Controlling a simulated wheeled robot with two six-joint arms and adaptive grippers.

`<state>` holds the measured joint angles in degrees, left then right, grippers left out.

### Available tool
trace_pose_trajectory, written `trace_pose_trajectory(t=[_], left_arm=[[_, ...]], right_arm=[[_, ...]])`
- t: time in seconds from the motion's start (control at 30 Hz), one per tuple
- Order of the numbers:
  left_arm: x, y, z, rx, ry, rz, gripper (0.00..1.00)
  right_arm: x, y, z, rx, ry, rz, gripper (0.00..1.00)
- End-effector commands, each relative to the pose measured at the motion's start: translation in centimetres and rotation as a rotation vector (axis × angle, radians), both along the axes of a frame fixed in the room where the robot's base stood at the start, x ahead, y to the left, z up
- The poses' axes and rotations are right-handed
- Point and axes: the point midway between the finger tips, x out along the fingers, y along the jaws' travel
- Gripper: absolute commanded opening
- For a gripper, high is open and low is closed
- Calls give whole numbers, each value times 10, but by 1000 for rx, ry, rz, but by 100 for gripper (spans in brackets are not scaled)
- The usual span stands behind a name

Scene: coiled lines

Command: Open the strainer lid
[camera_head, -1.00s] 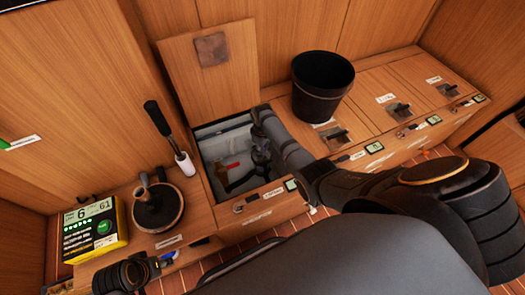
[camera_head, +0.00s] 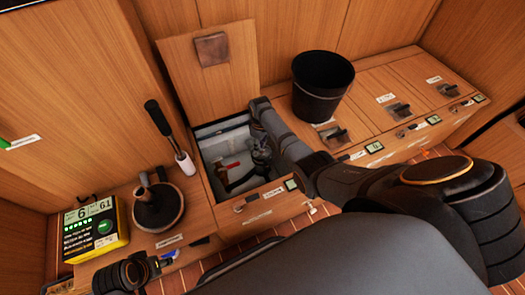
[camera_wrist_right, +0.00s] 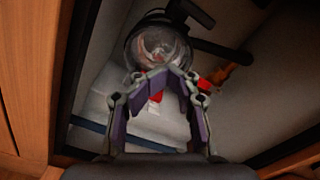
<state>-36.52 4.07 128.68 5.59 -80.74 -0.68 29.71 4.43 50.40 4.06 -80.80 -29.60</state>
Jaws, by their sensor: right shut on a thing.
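The strainer (camera_wrist_right: 157,48) shows in the right wrist view as a round, clear-topped body with something reddish inside. It sits down in the open floor locker (camera_head: 207,133). My right gripper (camera_wrist_right: 162,76) reaches into this locker, and its fingers converge at the strainer's near edge. It is shut on the strainer lid, though the exact contact is hard to see. In the head view the right gripper (camera_head: 262,158) is small and dark, and the strainer is hard to make out there. My left arm is at the bottom left, and its fingers are not clear.
The locker's wooden hatch (camera_head: 205,75) stands open behind. Red-handled fittings (camera_head: 230,166) and dark pipes lie in the locker close to the gripper.

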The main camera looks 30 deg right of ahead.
Motion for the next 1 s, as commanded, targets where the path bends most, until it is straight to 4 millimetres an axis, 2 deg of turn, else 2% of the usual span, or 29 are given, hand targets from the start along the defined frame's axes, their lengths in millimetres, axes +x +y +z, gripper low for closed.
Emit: trace_pose_trajectory(t=[0.03, 0.2, 0.57, 1.0], left_arm=[[0, 0, -3, 0, 0, 0, 40], [0, 0, -5, 0, 0, 0, 40], [0, 0, -6, 0, 0, 0, 40], [0, 0, -14, 0, 0, 0, 40]], right_arm=[[7, -5, 0, -12, -19, 0, 0], [13, -6, 4, -12, -17, -1, 0], [14, -6, 4, -12, -14, -1, 0], [25, -6, 8, -12, -10, -1, 0]])
